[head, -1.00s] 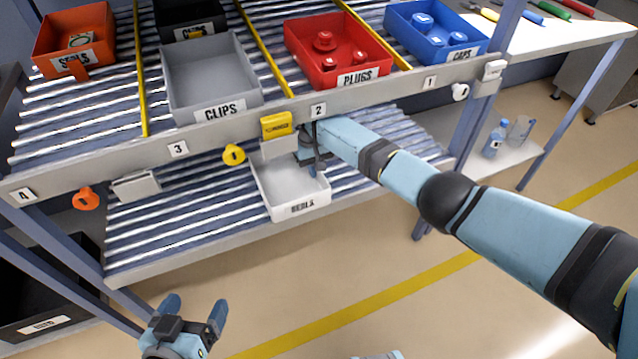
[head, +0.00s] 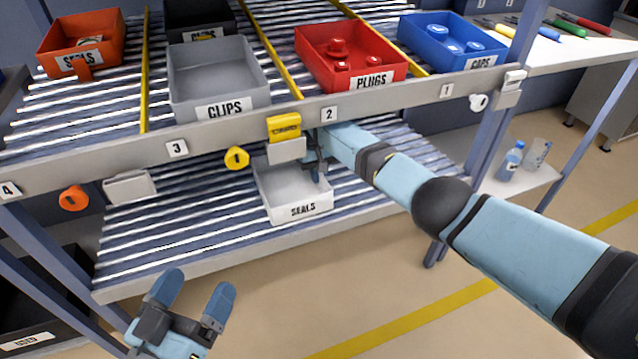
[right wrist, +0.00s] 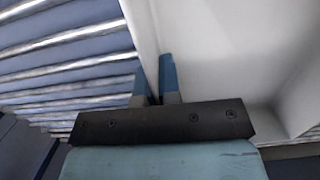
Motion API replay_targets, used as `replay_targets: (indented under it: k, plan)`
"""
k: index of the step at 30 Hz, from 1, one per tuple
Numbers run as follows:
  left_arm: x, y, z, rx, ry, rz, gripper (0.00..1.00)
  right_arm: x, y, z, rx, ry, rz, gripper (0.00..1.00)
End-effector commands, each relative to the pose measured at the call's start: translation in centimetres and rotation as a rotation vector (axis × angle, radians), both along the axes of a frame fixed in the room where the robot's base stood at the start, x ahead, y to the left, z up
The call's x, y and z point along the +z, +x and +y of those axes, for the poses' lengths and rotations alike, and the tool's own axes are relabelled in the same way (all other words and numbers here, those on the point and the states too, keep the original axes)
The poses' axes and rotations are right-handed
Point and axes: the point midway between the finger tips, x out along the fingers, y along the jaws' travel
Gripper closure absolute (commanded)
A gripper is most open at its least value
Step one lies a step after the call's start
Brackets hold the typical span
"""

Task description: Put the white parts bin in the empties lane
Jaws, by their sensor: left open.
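The white parts bin (head: 296,208), labelled SEALS and empty, sits upright on the lower roller deck (head: 190,222), near its front edge and below lanes 2 and 3. My right gripper (head: 317,172) reaches under the upper front rail to the bin's right part. In the right wrist view its fingers (right wrist: 156,88) are close together astride the bin's white wall (right wrist: 148,40), one over the rollers and one inside. My left gripper (head: 196,293) is open and empty, in front of the rack at lower left. No sign reading empties is legible.
The upper deck holds orange (head: 80,45), grey CLIPS (head: 215,85), red PLUGS (head: 350,60) and blue CAPS (head: 450,42) bins. The upper rail (head: 215,142) overhangs the white bin. A bottle (head: 511,160) stands on a side shelf. The lower deck is clear left of the bin.

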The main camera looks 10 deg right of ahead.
Motion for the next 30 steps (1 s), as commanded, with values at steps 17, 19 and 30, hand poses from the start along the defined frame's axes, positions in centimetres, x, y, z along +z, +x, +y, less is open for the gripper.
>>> replay_targets:
  k: [17,19,30]
  plan:
    - [-6.3,0.0,-0.7,-0.072,0.084,0.164,0.12,-1.8,1.8,0.5,0.001,0.002,0.000,1.00]
    - [-6.6,0.0,-0.7,-0.075,0.089,0.173,0.12,-2.3,1.7,0.5,0.001,0.002,0.000,1.00]
    - [-7.1,-0.1,-0.8,-0.082,0.098,0.190,0.12,-3.0,1.6,0.4,0.001,0.001,-0.001,1.00]
